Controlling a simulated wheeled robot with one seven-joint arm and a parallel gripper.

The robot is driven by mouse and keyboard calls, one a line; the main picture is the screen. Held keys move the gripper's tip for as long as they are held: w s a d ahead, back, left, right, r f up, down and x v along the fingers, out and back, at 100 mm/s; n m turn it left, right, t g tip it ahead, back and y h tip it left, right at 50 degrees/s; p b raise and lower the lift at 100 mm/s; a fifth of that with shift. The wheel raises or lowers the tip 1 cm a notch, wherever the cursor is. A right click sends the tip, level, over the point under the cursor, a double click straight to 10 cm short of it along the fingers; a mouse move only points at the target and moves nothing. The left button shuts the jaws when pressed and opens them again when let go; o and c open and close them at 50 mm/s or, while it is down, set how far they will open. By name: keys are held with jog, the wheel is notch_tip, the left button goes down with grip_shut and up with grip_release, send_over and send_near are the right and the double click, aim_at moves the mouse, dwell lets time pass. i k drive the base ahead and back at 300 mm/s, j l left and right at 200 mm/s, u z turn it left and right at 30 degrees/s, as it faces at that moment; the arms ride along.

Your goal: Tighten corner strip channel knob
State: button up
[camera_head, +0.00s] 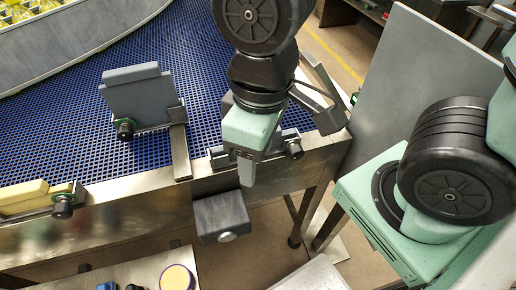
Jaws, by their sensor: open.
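A black knob (293,149) sits at the right end of a metal channel (219,156) near the table's right corner. My gripper (246,172) points down over the table's front edge, just left of this knob and apart from it. It is open, with nothing seen between its fingers; the far finger is mostly hidden. My gripper and wrist cover the middle of the channel. Two similar black knobs are on the table: one with a green ring (125,129) below a grey block, and one (63,207) at the left front.
The grey upright block (138,96) stands on the blue mesh belt (200,50). A yellow block (25,195) lies at the left edge. A metal strip (180,150) crosses the front rim. A grey box (220,216) hangs below the edge. A grey panel (410,80) stands at right.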

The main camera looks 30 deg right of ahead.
aim_at(295, 153)
jog(key=k+j+u, duration=0.2)
jog(key=k, duration=0.15)
jog(key=k+j+z, duration=0.1)
jog(key=z, duration=0.25)
jog(key=k+z, duration=0.25)
jog(key=z, duration=0.15)
jog(key=k+z, duration=0.2)
jog(key=z, duration=0.15)
